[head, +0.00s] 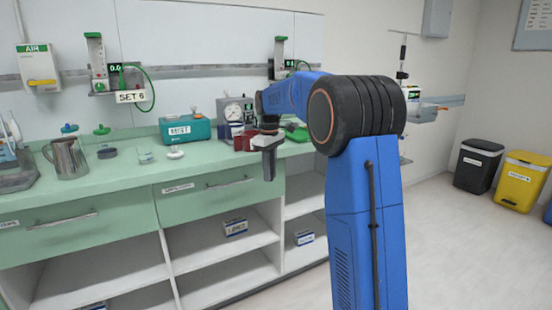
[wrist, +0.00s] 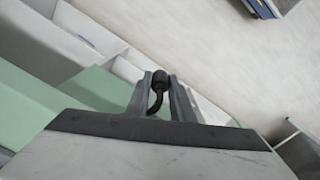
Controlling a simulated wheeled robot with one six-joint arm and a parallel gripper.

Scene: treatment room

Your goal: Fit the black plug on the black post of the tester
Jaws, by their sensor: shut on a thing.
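My gripper (head: 268,163) hangs in front of the counter's front edge in the head view, with its fingers pointing down. In the wrist view my gripper (wrist: 160,82) is shut on the black plug (wrist: 160,76), a small dark piece with a short curved black cord, held between the fingertips. The plug is not distinguishable in the head view. A device with a round dial (head: 234,109) stands on the counter behind the gripper, partly hidden by my arm. I cannot tell whether it is the tester. No black post can be made out in either view.
A teal box (head: 184,128), a metal jug (head: 66,158) and several small fittings stand on the green counter (head: 110,174). Open shelves below hold small boxes (head: 235,227). Black (head: 477,166) and yellow (head: 522,181) bins stand at right. The floor (head: 455,245) there is clear.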

